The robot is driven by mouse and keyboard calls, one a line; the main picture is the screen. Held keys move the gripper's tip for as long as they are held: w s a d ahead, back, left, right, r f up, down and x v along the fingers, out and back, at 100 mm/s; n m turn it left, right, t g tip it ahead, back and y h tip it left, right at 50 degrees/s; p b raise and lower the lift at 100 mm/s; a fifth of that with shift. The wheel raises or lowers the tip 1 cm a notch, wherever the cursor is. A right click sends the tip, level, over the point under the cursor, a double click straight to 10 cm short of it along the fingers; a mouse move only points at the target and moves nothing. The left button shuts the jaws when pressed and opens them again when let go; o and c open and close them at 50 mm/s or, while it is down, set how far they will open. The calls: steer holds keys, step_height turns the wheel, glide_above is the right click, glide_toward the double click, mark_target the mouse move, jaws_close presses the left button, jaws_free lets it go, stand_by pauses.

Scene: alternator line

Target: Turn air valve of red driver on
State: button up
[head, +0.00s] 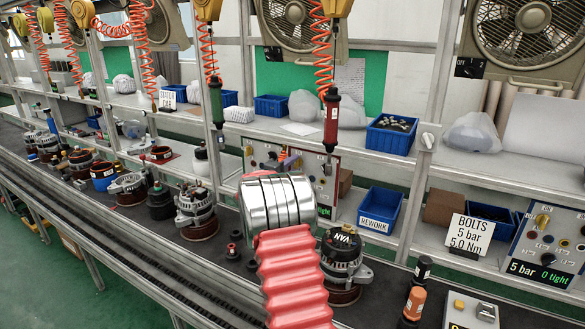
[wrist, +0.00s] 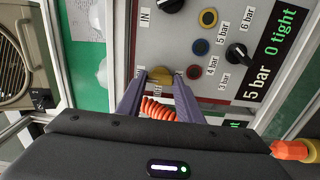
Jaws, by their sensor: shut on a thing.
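The yellow air valve knob (wrist: 160,74) is on a grey control panel (wrist: 222,70) in the wrist view. My gripper (wrist: 160,82) has its two purple fingers closed on either side of it, shut on it. A small label by the knob is partly covered by the fingers. The panel display reads "5 bar 0 tight". In the head view the red driver (head: 332,120) hangs from an orange coiled hose, in front of the panel's right part (head: 326,178). My gripper (head: 288,160) shows there only as a purple patch at the panel; my arm hides the rest.
A second panel (head: 548,240) stands at the far right by a "BOLTS" sign (head: 470,235). A green driver (head: 215,102) hangs to the left. Blue bins (head: 390,134) line the shelves.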

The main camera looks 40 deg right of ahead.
steer(key=shift+s+f, duration=0.15)
steer(key=shift+f, duration=0.15)
steer(key=o, duration=0.7)
steer(key=shift+c, duration=0.2)
steer(key=o, duration=0.4)
steer(key=shift+r, duration=0.15)
steer(key=v, duration=1.3)
steer(key=shift+a, duration=0.35)
